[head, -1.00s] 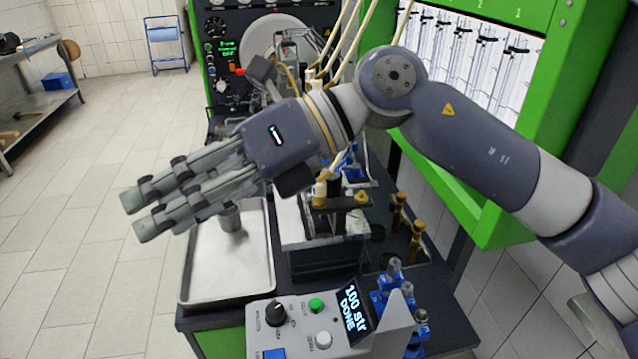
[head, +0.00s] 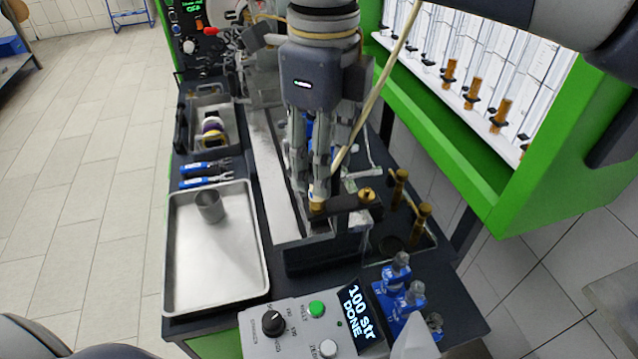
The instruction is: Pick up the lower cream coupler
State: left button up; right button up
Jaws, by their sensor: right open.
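The lower cream coupler (head: 317,194) sits at the low end of a cream hose (head: 378,92), on a dark block with brass fittings (head: 348,203) above the bench. My right gripper (head: 313,180) points down over it from above, open, with its fingertips at about the coupler's height. The fingers hide part of the coupler. I cannot tell whether the coupler lies between the fingertips or just in front of them, or whether they touch it. My left gripper is not in view.
A metal tray (head: 222,265) with a grey cup (head: 210,207) lies left of the block. Blue-handled pliers (head: 205,180) lie behind it. A control box (head: 300,325) and blue fittings (head: 400,295) stand in front. Upright brass pieces (head: 422,220) and a green-framed cabinet (head: 450,150) are to the right.

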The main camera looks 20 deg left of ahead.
jog(key=shift+w+a+f, duration=0.1)
jog(key=shift+w+f, duration=0.05)
jog(key=shift+f, duration=0.2)
jog(key=f, duration=0.1)
jog(key=f+p, duration=0.1)
jog(key=f, duration=0.1)
jog(key=f+p, duration=0.1)
jog(key=shift+a+f, duration=0.15)
jog(key=shift+a, duration=0.15)
jog(key=shift+f, duration=0.45)
jog(key=shift+c, duration=0.3)
jog(key=c, duration=0.9)
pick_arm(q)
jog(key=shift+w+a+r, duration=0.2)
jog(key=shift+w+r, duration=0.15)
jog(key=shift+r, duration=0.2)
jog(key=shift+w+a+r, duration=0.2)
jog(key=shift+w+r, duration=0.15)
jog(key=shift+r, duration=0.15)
pick_arm(e)
grip_shut()
